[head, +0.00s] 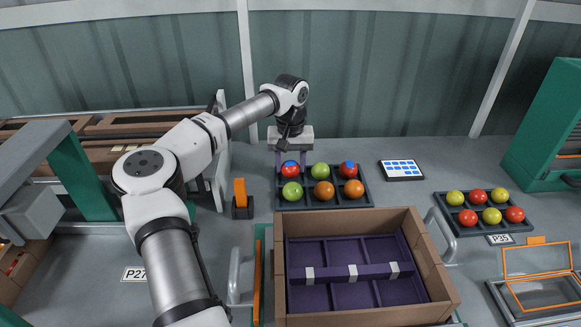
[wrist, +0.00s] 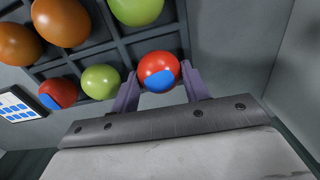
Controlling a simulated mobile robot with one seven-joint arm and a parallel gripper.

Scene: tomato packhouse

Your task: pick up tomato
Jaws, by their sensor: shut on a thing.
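A red tomato with a blue patch (head: 290,169) is at the back left compartment of a dark tray (head: 322,206). My gripper (head: 290,158) reaches down over it from behind. In the wrist view the tomato (wrist: 157,68) sits between the two pale purple fingers of my gripper (wrist: 160,84), which are shut on it. I cannot tell whether the tomato is raised off the tray. Another red tomato with a blue patch (head: 348,170) is at the back right, also seen in the wrist view (wrist: 58,93). The tray also holds green tomatoes (head: 292,192) and orange ones (head: 324,191).
A brown crate (head: 435,265) with a purple divided insert stands in front of the tray. A tablet (head: 401,169) lies right of the tray. A second tray (head: 487,225) of red and yellow-green tomatoes is farther right. A small orange-and-black item (head: 240,198) stands left.

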